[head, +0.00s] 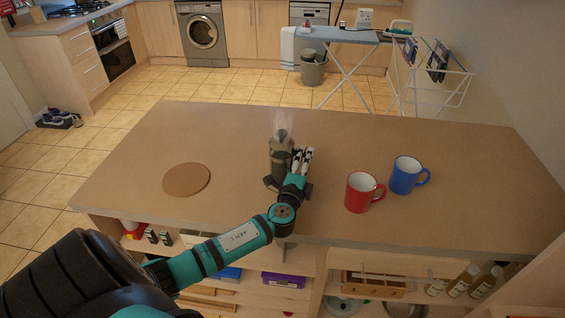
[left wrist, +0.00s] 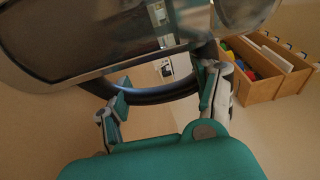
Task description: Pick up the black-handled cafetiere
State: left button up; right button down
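The black-handled cafetiere (head: 281,146) stands upright on the brown worktop (head: 235,130), dark-bodied with a pale, see-through top. My left gripper (head: 303,157) is at its right side, partly covering its lower part. In the left wrist view the cafetiere's dark body (left wrist: 85,42) with its shiny rim fills the top, and its black handle (left wrist: 152,95) curves across between my left gripper's fingers (left wrist: 165,95). These fingers are spread well apart, at the handle. Whether they touch it is hard to tell. My right gripper is not in view.
A red mug (head: 359,193) and a blue mug (head: 405,176) stand right of my left gripper. A round brown mat (head: 186,180) lies to the left. The worktop behind the cafetiere is clear. Shelves with bottles (head: 463,281) and boxes are under the near edge.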

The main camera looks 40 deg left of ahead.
pick_arm(q)
jog(key=c, duration=1.1)
jog(key=shift+r, duration=0.1)
jog(key=shift+c, duration=0.6)
jog(key=shift+r, duration=0.1)
